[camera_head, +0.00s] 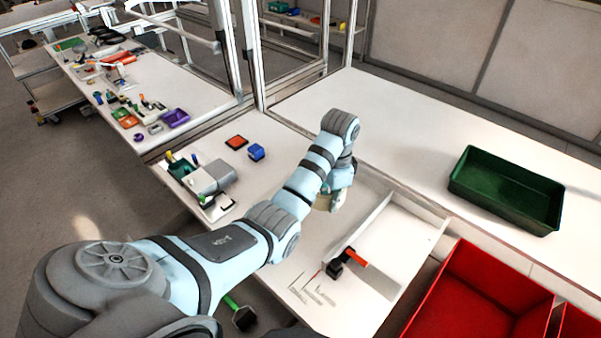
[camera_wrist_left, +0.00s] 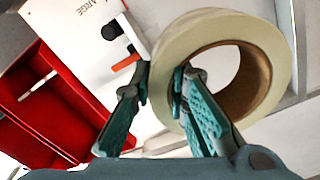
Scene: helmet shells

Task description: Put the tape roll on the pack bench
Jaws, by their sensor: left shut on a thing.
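The tape roll (camera_wrist_left: 225,35) is cream-coloured with a brown core. In the left wrist view, my left gripper (camera_wrist_left: 165,85) is shut on its side wall, one finger outside the roll and the other at its hole. In the head view, only a small part of the roll (camera_head: 322,203) shows beside my left gripper (camera_head: 337,200), over the white bench (camera_head: 275,225). The arm hides most of the roll, and its height above the bench is hard to tell. My right gripper is not in view.
A red bin (camera_head: 480,290) stands at the right front. A green tray (camera_head: 507,190) sits on the rear surface. A blue block (camera_head: 256,152) is farther left.

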